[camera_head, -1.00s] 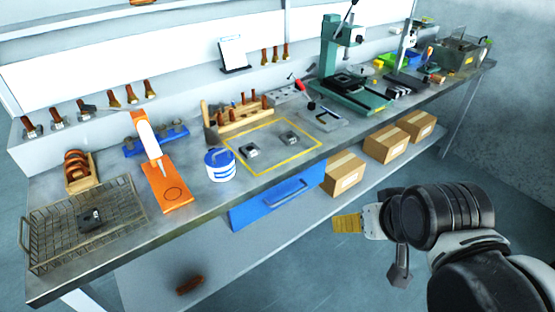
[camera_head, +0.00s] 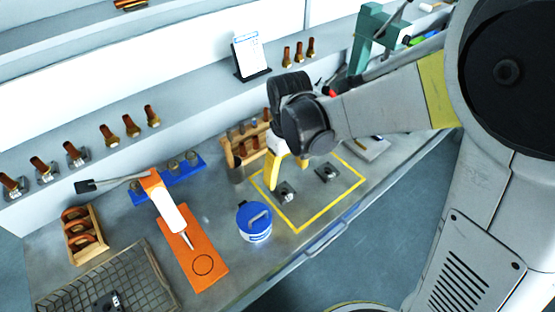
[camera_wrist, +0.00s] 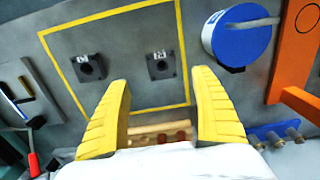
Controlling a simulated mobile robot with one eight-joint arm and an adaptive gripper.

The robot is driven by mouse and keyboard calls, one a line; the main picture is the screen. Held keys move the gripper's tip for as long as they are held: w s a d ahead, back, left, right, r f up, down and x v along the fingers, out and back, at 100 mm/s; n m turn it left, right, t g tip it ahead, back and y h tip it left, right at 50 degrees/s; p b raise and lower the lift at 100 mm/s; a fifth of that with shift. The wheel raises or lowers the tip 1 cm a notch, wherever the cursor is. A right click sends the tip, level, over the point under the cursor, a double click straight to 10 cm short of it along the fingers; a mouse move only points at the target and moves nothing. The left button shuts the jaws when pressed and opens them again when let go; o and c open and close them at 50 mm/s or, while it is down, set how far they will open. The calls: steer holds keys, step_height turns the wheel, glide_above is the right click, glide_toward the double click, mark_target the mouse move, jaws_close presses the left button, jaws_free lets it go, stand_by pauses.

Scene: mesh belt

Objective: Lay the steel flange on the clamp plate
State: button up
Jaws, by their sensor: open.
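Two small dark grey square pieces with round centres, which look like steel flanges, lie flat inside a yellow outline on the bench. The left one (camera_head: 286,192) is close to my gripper; the right one (camera_head: 327,172) lies beside it. The wrist view shows both, one at left (camera_wrist: 89,68) and one at right (camera_wrist: 160,66). My gripper (camera_head: 285,174) is open and empty above the yellow outline, its yellow fingers (camera_wrist: 163,80) spread apart. An orange plate (camera_head: 204,278) with a drawn circle lies left of the blue-lidded tub; I cannot tell whether it is the clamp plate.
The blue-lidded tub (camera_head: 254,224) stands just left of the yellow outline (camera_head: 325,214). A wooden rack (camera_head: 232,153) is behind my gripper. A wire basket (camera_head: 130,270) with a dark piece is at the front left. A green press (camera_head: 372,40) stands at the back right.

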mark_target(284, 193)
step_height(284, 193, down, 3)
steer(key=shift+s+b, duration=0.15)
steer(key=shift+b, duration=0.2)
steer(key=f+b, duration=0.1)
steer(key=f, duration=0.2)
steer(key=f+b, duration=0.1)
steer(key=f, duration=0.2)
steer(key=shift+a+b, duration=0.2)
steer(key=shift+b, duration=0.1)
steer(key=shift+r, duration=0.15)
steer(key=c, duration=1.5)
